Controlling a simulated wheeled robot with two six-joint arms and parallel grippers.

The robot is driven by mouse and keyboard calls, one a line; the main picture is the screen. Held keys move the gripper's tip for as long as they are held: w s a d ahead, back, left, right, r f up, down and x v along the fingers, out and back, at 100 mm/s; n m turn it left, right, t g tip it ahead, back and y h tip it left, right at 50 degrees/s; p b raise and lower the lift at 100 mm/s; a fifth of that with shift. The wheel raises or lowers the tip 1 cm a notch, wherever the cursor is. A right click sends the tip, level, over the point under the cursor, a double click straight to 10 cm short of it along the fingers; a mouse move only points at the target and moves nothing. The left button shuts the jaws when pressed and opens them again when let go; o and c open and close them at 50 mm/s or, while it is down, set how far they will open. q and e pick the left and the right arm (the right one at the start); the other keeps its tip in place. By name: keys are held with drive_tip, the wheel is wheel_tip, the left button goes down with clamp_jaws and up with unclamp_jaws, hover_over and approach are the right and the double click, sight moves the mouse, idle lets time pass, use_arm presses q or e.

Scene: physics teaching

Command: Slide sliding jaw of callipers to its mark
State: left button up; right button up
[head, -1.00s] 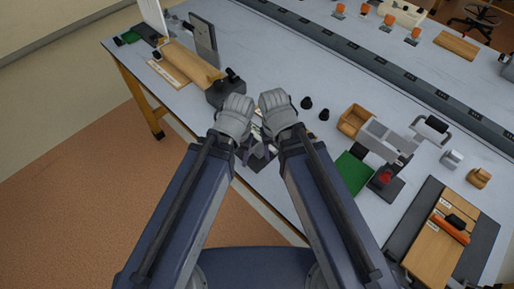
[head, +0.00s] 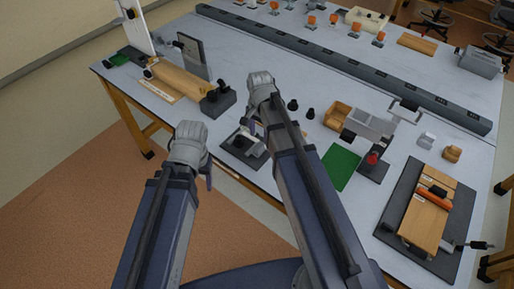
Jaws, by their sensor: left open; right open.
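A small dark stand with pale parts (head: 243,145) lies near the table's front edge, partly behind my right arm. It may hold the callipers. It is too small and covered for me to make out the sliding jaw or its mark. My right gripper (head: 258,118) is open above the stand's right side. Its fingers are mostly hidden, and I cannot tell whether they touch anything. My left gripper (head: 207,168) is open and empty, left of the stand and in front of the table edge, apart from the stand.
The table (head: 270,60) has two black knobs (head: 301,109), a wooden holder (head: 335,115), a green mat (head: 341,166) and a dark board with a wooden block (head: 425,217) on the right. A roll-like wooden piece (head: 182,78) lies at the left. A long grey rail (head: 340,65) crosses behind.

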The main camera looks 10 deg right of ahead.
sight(259, 146)
wheel_tip(259, 146, down, 8)
drive_tip(key=b, duration=0.7)
drive_tip(key=shift+r, duration=0.2)
drive_tip(key=shift+r, duration=0.1)
clamp_jaws()
drive_tip(key=shift+s, duration=0.1)
idle(0.8)
